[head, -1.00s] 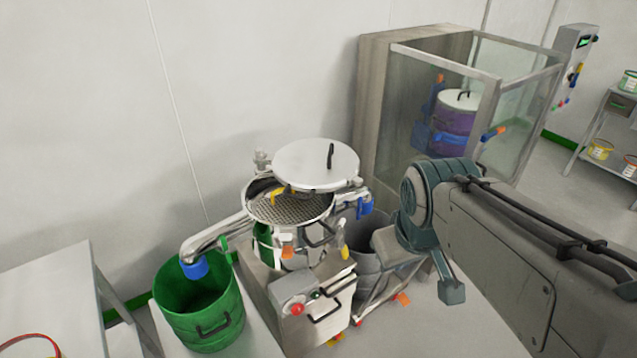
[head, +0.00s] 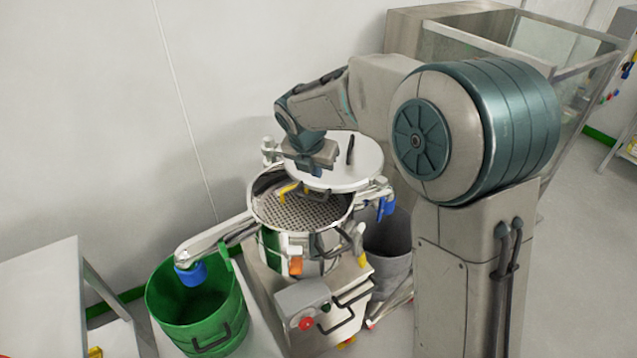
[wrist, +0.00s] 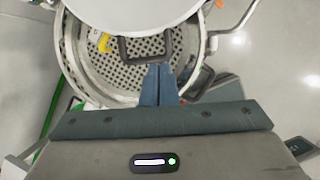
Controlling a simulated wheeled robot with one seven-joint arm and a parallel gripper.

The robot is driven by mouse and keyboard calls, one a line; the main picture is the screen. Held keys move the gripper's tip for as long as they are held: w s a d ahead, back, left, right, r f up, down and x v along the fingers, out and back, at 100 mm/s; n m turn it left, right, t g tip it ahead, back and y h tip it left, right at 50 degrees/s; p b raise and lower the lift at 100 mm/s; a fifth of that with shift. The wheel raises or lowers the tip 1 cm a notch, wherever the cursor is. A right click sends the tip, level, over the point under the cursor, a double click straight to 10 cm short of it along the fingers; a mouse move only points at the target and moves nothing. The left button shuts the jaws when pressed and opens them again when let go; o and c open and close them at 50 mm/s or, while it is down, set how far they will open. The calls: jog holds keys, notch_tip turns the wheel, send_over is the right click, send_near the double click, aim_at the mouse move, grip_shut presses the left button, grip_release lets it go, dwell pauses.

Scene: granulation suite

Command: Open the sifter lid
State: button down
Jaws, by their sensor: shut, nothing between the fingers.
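The sifter (head: 265,235) stands in the middle of the head view, its round mesh (head: 300,213) largely uncovered. The pale round sifter lid (head: 340,178) sits above the bowl's back right part, with a dark upright handle (head: 350,150) on top. In the wrist view the lid's pale edge (wrist: 125,12) crosses the top, with a dark loop handle (wrist: 145,48) at its front over the mesh. My gripper (wrist: 160,70) is shut and empty, its fingertips pointing at the bowl just short of that loop in the picture. In the head view its fingers are mostly hidden; contact cannot be told.
A green bin (head: 200,325) stands front left beside a pale table (head: 40,290). A grey bin (head: 388,240) stands to the right, and a glass-walled booth (head: 425,22) behind. The wall is close behind the sifter.

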jog(key=a+x, duration=0.1)
jog(key=x, duration=0.9)
jog(key=shift+w+f+n+p, duration=0.15)
jog(key=shift+n+p, duration=0.15)
jog(key=shift+p, duration=0.15)
jog(key=shift+d, duration=0.1)
